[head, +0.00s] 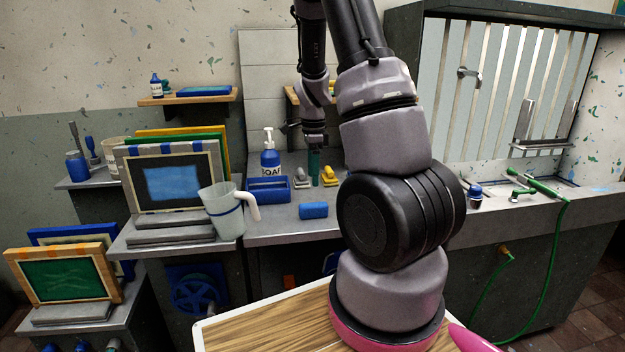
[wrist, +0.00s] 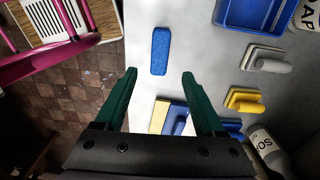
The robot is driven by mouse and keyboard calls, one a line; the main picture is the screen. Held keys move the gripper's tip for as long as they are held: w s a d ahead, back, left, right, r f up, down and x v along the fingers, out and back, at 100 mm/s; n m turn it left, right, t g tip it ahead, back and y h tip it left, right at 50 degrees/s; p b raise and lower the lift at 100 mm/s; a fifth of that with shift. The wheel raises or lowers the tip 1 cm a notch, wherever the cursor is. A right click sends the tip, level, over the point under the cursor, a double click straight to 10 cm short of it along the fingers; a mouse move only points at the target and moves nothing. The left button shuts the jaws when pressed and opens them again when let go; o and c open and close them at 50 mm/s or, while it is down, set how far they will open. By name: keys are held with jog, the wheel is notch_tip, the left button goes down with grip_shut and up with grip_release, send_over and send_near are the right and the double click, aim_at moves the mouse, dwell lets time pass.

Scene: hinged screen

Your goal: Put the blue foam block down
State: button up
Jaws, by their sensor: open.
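The blue foam block (head: 314,210) lies on the grey counter near its front edge in the head view. In the wrist view the block (wrist: 160,51) lies flat just beyond my fingertips, lined up with the gap between them. My gripper (wrist: 159,74) is open with nothing between its green fingers. In the head view my gripper (head: 314,164) points down over the counter, behind the block and apart from it. My arm hides part of the counter to the right.
A blue tray (head: 268,190) and a soap bottle (head: 270,158) stand left of my gripper. A grey-handled tool (wrist: 265,60) and a yellow-handled tool (wrist: 243,99) lie nearby. A white jug (head: 222,212) stands at left. Bare counter surrounds the block.

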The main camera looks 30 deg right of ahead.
jog(key=s+a+r+n+t+y, duration=0.1)
jog(key=a+r+n, duration=0.1)
jog(key=r, duration=0.3)
jog(key=s+a+r+n+t, duration=0.1)
jog(key=s+a+r+n, duration=0.15)
jog(key=r, duration=0.35)
jog(key=s+a+r+n+t, duration=0.2)
jog(key=s+a+r+n, duration=0.2)
jog(key=s+r+n, duration=0.2)
jog(key=s+a+r+n+t+y, duration=0.1)
jog(key=s+a+r+n+t, duration=0.2)
jog(key=s+r+n, duration=0.3)
jog(key=s+a+r, duration=0.1)
jog(key=s+r, duration=0.3)
jog(key=shift+a+r+n, duration=0.15)
jog(key=shift+a+n, duration=0.2)
jog(key=shift+a, duration=0.05)
